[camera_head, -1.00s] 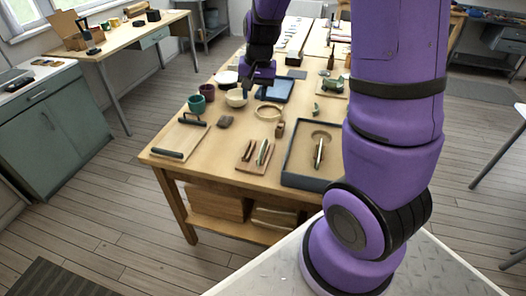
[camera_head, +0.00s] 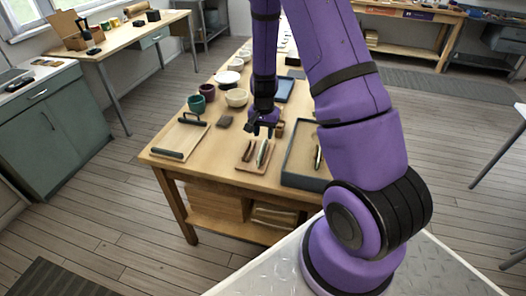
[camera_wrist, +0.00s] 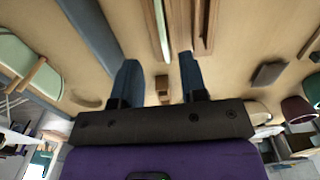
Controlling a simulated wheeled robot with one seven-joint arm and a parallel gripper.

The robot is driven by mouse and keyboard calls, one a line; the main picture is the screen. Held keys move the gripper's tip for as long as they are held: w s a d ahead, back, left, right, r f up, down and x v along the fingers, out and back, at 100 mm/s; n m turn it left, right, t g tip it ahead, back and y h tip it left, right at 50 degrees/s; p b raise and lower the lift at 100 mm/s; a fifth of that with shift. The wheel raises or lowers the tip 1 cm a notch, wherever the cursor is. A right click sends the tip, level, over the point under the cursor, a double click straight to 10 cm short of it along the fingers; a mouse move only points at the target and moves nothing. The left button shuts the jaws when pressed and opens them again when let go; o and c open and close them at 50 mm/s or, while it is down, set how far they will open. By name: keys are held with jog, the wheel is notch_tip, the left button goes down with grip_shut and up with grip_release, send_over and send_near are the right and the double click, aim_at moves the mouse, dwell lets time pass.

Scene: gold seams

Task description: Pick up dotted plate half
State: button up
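No dots can be made out on any piece, so I cannot tell which is the dotted plate half. A thin pale green-white piece (camera_head: 262,153) stands on edge between brown wooden strips on a small board (camera_head: 246,165); it also shows in the wrist view (camera_wrist: 160,32). Another thin pale piece (camera_head: 318,158) is in the dark-rimmed tray (camera_head: 305,183). A green-white curved piece (camera_wrist: 24,62) rests on wooden sticks in the wrist view. My gripper (camera_head: 261,131) is open and empty, above the table just beyond the board; its two fingers show spread in the wrist view (camera_wrist: 157,72).
A clipboard-like board with dark handles (camera_head: 178,138) lies left on the table. My arm hides part of the tray and table.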

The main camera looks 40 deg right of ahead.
aim_at(263, 143)
jog(key=shift+w+f, duration=0.15)
jog(key=shift+f, duration=1.55)
jog(key=shift+w+f, duration=0.15)
jog(key=shift+f, duration=1.55)
grip_shut()
